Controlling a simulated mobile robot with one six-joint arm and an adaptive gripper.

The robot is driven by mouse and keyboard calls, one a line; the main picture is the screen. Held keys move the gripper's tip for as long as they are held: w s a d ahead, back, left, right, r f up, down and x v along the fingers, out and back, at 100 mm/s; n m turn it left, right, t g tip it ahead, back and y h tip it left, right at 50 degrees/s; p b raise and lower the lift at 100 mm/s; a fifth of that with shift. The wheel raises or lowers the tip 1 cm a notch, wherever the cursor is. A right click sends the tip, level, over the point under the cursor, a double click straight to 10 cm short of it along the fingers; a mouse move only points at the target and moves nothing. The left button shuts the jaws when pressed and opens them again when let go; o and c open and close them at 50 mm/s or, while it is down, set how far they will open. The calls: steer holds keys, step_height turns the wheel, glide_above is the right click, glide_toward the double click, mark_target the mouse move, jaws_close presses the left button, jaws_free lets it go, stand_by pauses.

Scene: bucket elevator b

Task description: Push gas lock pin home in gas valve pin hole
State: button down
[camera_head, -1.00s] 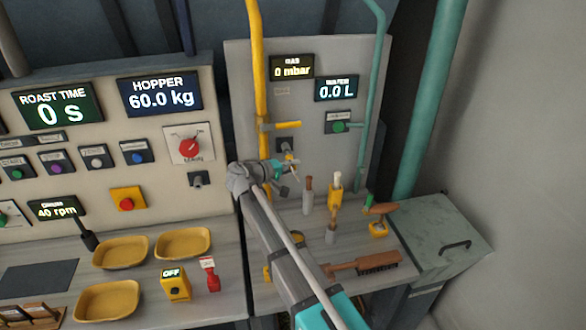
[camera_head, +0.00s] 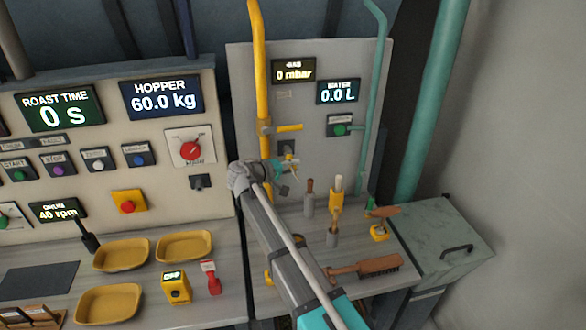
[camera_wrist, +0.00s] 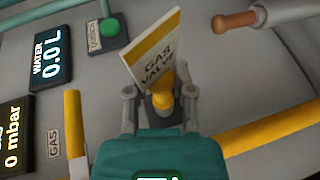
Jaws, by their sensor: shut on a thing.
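My gripper (camera_head: 291,168) reaches up to the upright grey panel, just below a small dark block (camera_head: 287,147) under the yellow gas valve handle (camera_head: 289,128). In the wrist view my gripper (camera_wrist: 160,95) has its two fingers on either side of the yellow gas lock pin (camera_wrist: 162,99), and it is shut on it. A white and yellow tag (camera_wrist: 153,48) reading "GAS VALVE" stands out beside the pin. A dark base shows around the pin's lower part. The pin hole itself is hidden, so I cannot tell how deep the pin sits.
The yellow gas pipe (camera_head: 257,60) runs down the panel left of my gripper. The gas display (camera_head: 293,70) reads 0 mbar. Upright tools, among them a wooden-handled one (camera_head: 309,199), stand on the shelf right of my arm. A brush (camera_head: 375,266) lies in front.

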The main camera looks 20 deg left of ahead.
steer(key=shift+w+a, duration=0.4)
steer(key=shift+w, duration=0.25)
steer(key=shift+c, duration=2)
jaws_free()
steer(key=shift+d, duration=0.1)
steer(key=s+d, duration=0.5)
steer(key=s, duration=0.4)
steer(key=shift+d, duration=0.2)
steer(key=shift+w, duration=0.1)
